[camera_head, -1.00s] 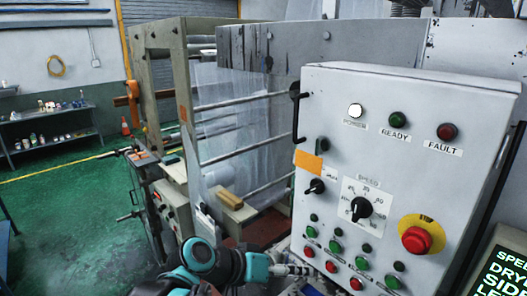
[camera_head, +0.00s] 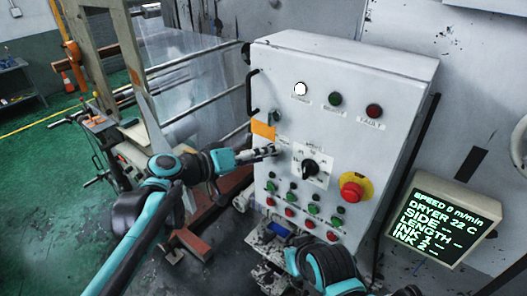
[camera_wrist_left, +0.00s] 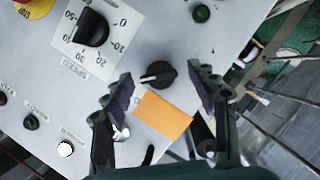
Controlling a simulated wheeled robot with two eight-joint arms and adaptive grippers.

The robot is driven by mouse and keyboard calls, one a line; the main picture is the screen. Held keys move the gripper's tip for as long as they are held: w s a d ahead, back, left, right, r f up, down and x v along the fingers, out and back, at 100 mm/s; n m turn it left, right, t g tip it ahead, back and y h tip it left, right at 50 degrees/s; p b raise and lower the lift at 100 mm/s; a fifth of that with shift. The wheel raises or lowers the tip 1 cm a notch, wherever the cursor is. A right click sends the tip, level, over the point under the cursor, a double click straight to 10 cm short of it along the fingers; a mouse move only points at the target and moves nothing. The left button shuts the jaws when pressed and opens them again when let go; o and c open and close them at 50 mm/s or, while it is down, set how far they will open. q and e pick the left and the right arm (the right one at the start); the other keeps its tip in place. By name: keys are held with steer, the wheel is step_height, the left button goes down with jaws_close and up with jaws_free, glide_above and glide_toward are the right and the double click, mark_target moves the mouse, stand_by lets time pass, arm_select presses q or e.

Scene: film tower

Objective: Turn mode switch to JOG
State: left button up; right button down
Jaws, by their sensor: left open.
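The mode switch is a small black rotary knob on the grey control panel (camera_head: 395,75), beside the orange note (camera_head: 263,130). In the left wrist view the knob (camera_wrist_left: 158,74) shows clearly, its pointer with a light mark toward the left of the picture. My left gripper (camera_head: 277,149) is at the panel face, left of the speed dial (camera_head: 310,167), and hides the mode switch in the head view. In the left wrist view its two fingers (camera_wrist_left: 162,80) are spread, one on each side of the knob, with nothing held. Contact with the knob cannot be told. My right gripper is not in view.
A red emergency stop (camera_head: 352,190) on yellow is right of the dial. Several green and red buttons (camera_head: 313,208) lie below. A black door handle (camera_head: 250,92) sticks out at the panel's left edge. A display screen (camera_head: 435,225) stands at the right.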

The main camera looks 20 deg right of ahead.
arm_select(q)
steer(key=shift+d+f, duration=0.1)
steer(key=shift+d, duration=0.25)
steer(key=c, duration=1.2)
steer(key=shift+o, duration=0.2)
